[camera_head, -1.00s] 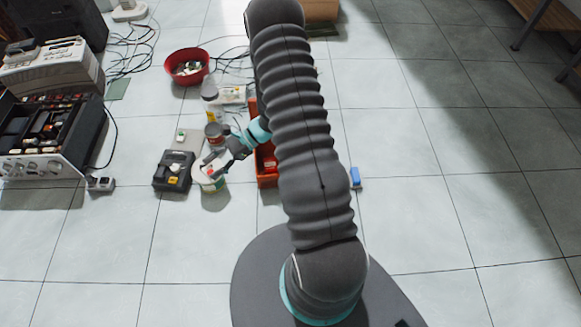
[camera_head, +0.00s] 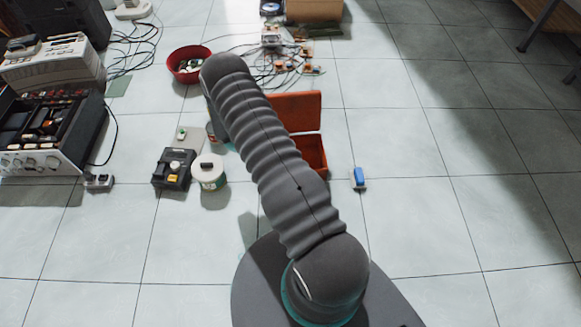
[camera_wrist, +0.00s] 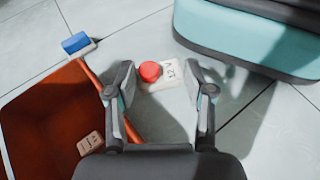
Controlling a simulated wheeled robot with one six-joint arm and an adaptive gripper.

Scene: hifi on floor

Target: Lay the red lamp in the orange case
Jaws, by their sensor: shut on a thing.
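The red lamp (camera_wrist: 150,72) has a round red cap and a pale labelled body. It shows in the wrist view between the fingertips of my gripper (camera_wrist: 160,78), which is shut on it. The orange case (camera_wrist: 42,112) lies to the left of the gripper in the wrist view; its near wall edge runs just beside the left finger. In the head view the open case (camera_head: 313,152) is partly hidden by my arm, its lid (camera_head: 296,110) folded back. My gripper and the lamp are hidden in the head view.
A blue-topped block (camera_head: 359,177) stands on the floor right of the case. A white round tub (camera_head: 209,172) and a black device (camera_head: 172,168) stand to the left. A red bowl (camera_head: 189,65) and cables lie farther back. Floor at right is clear.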

